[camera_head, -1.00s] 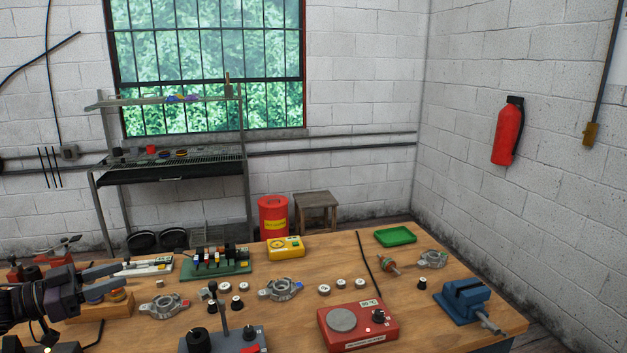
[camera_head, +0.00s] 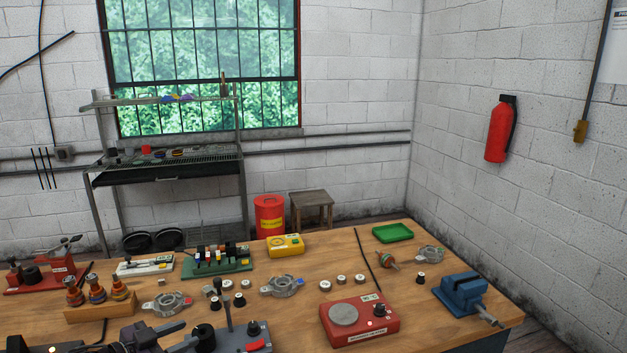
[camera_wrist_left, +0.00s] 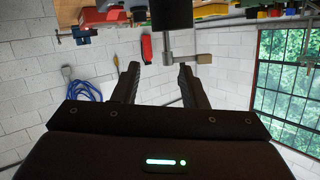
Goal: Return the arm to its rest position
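My left gripper (camera_head: 184,333) is at the bottom left of the head view, low over the near edge of the workbench (camera_head: 420,310) and left of the grey lever fixture (camera_head: 230,338). Its two fingers stand apart with nothing held between them, which also shows in the left wrist view, where the open gripper (camera_wrist_left: 158,68) has a wall behind it. Most of the left arm is out of the picture. My right gripper is not in view.
Near the left gripper are an alternator housing (camera_head: 167,304) and a wooden block with rotors (camera_head: 100,311). A red hot plate unit (camera_head: 362,334), a blue vise (camera_head: 462,292) and a green tray (camera_head: 393,233) stand to the right. Bare wood shows between them.

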